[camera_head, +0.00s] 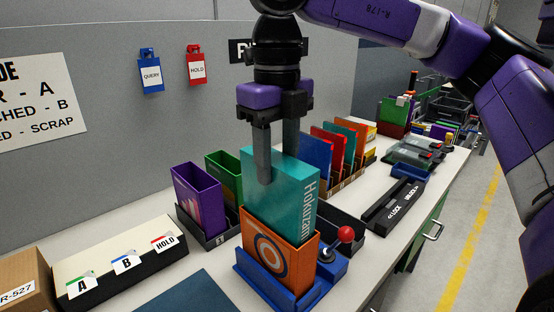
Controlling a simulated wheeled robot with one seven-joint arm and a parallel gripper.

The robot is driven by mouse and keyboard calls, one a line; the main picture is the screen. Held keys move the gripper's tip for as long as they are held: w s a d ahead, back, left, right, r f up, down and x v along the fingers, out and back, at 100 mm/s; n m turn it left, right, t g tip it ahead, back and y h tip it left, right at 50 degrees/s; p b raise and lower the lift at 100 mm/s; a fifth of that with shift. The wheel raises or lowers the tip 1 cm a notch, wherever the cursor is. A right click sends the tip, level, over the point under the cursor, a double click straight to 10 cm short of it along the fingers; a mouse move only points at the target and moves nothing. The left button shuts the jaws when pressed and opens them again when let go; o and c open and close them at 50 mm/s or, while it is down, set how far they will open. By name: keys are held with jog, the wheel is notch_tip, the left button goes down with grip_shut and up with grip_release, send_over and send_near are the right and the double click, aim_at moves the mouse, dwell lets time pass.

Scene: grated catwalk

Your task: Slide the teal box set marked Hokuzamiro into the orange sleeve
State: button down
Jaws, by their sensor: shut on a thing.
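The teal box set (283,196) stands upright with "Hokuzami..." running down its spine; the end of the word is hidden. Its lower part is inside the orange sleeve (268,262), which has a white and blue ring mark on its front. The sleeve sits in a blue holder (262,284). My gripper (276,172) points down from above with its fingers shut on the top of the teal box. One finger shows on the front face; the other is partly hidden behind the box.
A red-knobbed lever (345,234) stands right of the sleeve. Purple (198,202) and green (222,172) sleeves stand left, behind it. Several coloured boxes stand in a rack (345,185) behind. A tray labelled A, B, HOLD (118,262) is at front left. A black LOCK/UNLOCK panel (393,207) lies right.

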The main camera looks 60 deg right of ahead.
jog(key=shift+f+b, duration=3.8)
jog(key=shift+f, duration=0.7)
jog(key=shift+c, duration=1.8)
grip_release()
jog(key=shift+r, duration=0.1)
jog(key=shift+r+p, duration=2.7)
jog(key=shift+r, duration=1.3)
jog(key=shift+f, duration=0.1)
